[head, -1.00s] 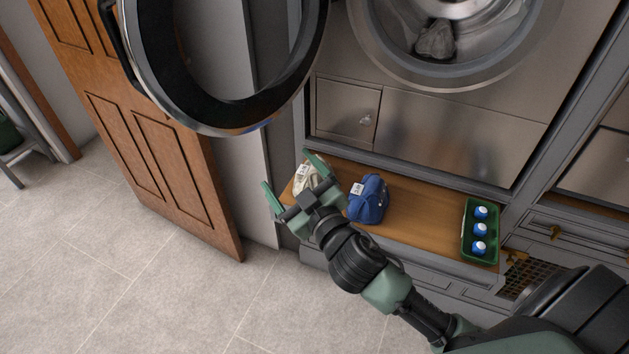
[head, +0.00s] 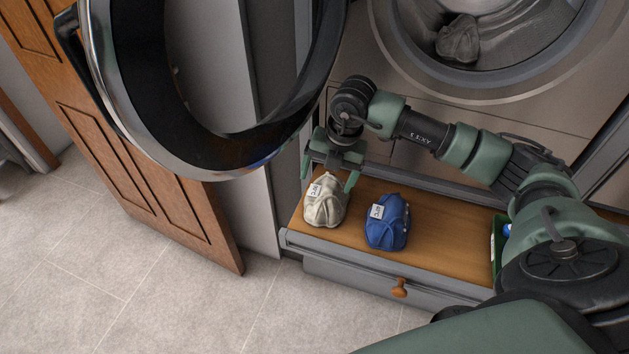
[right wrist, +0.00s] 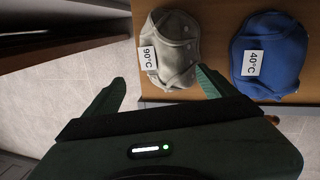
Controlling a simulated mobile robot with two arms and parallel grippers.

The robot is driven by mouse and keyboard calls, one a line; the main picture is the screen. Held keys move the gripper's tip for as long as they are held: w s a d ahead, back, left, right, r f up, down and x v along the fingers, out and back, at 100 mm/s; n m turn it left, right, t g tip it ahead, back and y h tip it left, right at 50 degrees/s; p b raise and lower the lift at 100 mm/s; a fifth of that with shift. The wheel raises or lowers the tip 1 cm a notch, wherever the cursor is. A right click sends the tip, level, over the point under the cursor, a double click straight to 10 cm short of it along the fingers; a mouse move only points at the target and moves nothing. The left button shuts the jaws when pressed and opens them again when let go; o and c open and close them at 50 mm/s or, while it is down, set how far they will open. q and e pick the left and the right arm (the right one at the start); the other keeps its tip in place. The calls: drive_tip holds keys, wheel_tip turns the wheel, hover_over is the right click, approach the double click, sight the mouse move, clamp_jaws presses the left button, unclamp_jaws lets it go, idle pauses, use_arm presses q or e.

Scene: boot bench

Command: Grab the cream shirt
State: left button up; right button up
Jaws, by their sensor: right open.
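The cream shirt (head: 325,203) is a crumpled bundle with a white tag on the wooden bench top, near its left end. In the right wrist view the cream shirt (right wrist: 176,52) has a tag reading 90°C. My right gripper (head: 328,180) is open and hangs over the far side of the cream shirt, its fingers pointing down. In the right wrist view the right gripper's fingertips (right wrist: 160,84) are spread, with the shirt nearer the right finger. I cannot tell whether a finger touches it. My left gripper is not in view.
A blue bundle (head: 387,222) tagged 40°C (right wrist: 272,55) lies just right of the cream shirt. A green tray (head: 496,240) is mostly hidden by my right arm. The open round washer door (head: 200,165) hangs at the left. A grey bundle (head: 458,40) lies in the drum.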

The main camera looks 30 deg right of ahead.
sight(331, 186)
drive_tip(key=shift+w+d+r+h, duration=0.1)
drive_tip(key=shift+d+h, duration=0.05)
drive_tip(key=shift+d, duration=0.35)
drive_tip(key=shift+w+d+h, duration=0.1)
drive_tip(key=shift+d+h, duration=0.05)
drive_tip(key=shift+d, duration=0.3)
drive_tip(key=shift+d+f, duration=0.1)
drive_tip(key=shift+f, duration=0.1)
drive_tip(key=f, duration=0.1)
drive_tip(key=f+p, duration=0.1)
drive_tip(key=f, duration=0.2)
drive_tip(key=shift+a, duration=0.25)
drive_tip(key=shift+w+f+p, duration=0.25)
drive_tip(key=shift+f+p, duration=0.1)
drive_tip(key=shift+f, duration=1.05)
drive_tip(key=c, duration=1.8)
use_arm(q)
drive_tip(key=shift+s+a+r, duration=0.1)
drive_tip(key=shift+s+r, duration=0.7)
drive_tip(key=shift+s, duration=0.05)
use_arm(e)
drive_tip(key=shift+s+a, duration=0.1)
drive_tip(key=shift+a, duration=0.05)
clamp_jaws()
